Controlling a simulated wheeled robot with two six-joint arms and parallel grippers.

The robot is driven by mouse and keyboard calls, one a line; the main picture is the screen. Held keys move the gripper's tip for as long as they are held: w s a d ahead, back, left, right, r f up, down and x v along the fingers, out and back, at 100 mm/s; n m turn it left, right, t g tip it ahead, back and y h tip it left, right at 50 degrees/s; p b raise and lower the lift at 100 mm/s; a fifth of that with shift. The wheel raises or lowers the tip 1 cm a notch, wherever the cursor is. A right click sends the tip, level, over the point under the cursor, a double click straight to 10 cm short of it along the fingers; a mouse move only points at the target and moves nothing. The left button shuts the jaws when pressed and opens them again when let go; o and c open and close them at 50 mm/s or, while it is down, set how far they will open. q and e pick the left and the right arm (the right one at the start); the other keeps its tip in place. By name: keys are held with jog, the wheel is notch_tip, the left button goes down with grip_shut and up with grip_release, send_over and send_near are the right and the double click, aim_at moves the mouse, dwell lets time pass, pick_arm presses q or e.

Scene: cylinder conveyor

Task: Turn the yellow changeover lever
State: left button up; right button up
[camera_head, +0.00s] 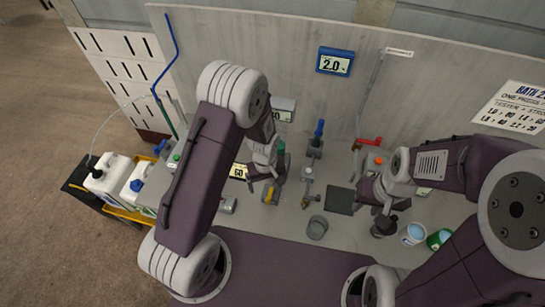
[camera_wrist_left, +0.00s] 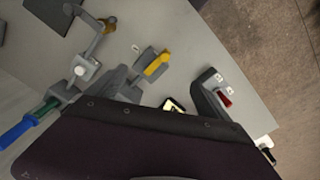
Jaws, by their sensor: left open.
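The yellow changeover lever (camera_head: 269,196) is a short yellow bar on a grey fitting on the bench, just below my left gripper in the head view.
A blue-handled valve (camera_head: 319,130) and a red-handled tap (camera_head: 369,142) stand nearby. A clear beaker (camera_head: 317,228) stands in front, beside a dark square pad (camera_head: 340,201). Cups (camera_head: 413,234) are at the right. White jugs (camera_head: 108,173) stand at the left. A grey panel (camera_head: 290,45) closes the back.

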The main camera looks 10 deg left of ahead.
aim_at(268, 199)
pick_arm(q)
jog(key=shift+s+d+r, duration=0.2)
jog(key=shift+s, duration=0.5)
notch_tip(268, 199, down, 10)
jog(key=b, duration=0.8)
jog(key=shift+s, duration=0.1)
pick_arm(e)
notch_tip(268, 199, down, 7)
jog(key=shift+s, duration=0.35)
jog(key=shift+r, duration=0.15)
pick_arm(q)
jog(key=shift+c, duration=0.3)
